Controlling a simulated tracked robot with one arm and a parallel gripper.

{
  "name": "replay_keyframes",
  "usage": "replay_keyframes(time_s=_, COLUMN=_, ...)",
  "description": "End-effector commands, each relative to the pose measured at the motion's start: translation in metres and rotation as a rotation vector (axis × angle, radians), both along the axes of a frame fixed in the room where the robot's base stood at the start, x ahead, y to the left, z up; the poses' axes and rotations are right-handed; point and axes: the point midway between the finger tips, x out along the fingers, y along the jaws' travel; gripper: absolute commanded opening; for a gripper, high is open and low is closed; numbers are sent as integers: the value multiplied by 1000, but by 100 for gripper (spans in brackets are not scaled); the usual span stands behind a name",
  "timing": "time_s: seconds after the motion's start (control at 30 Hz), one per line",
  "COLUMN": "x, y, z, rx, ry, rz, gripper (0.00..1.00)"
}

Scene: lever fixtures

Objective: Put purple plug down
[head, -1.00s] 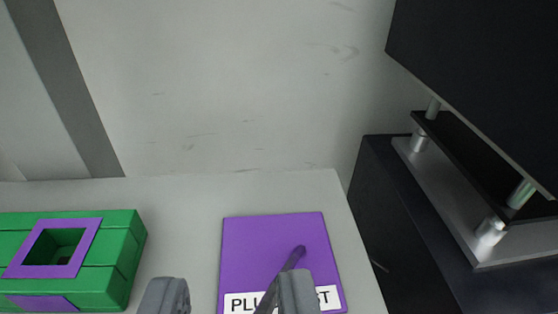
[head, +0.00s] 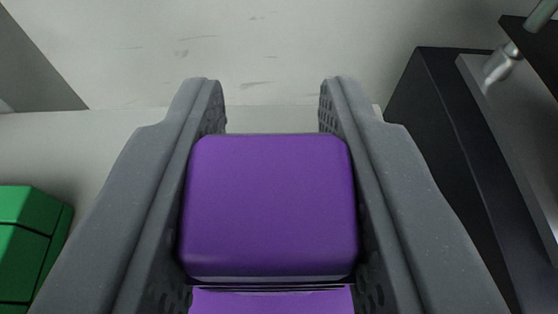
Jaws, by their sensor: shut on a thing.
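The purple plug (head: 270,205) is a rounded purple block in the middle of the head view. My gripper (head: 272,115) is shut on it, with one grey finger against its left side and the other against its right side. A strip of purple surface (head: 272,301) shows just below the plug at the bottom edge. The plug hides most of what lies beneath it, so I cannot tell whether it touches anything below.
A green block fixture (head: 30,235) stands at the left on the light table (head: 110,140). A black cabinet (head: 450,150) with metal posts (head: 502,63) is at the right. A pale wall (head: 290,50) is behind the table.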

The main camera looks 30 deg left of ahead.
Motion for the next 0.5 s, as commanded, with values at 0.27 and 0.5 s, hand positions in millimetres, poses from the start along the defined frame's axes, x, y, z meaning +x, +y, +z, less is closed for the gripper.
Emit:
replay_keyframes(time_s=0.27, x=0, y=0, z=-14, rx=2, ry=-2, rz=0, gripper=4)
replay_keyframes(time_s=0.5, x=0, y=0, z=-17, rx=1, ry=0, rz=0, gripper=35)
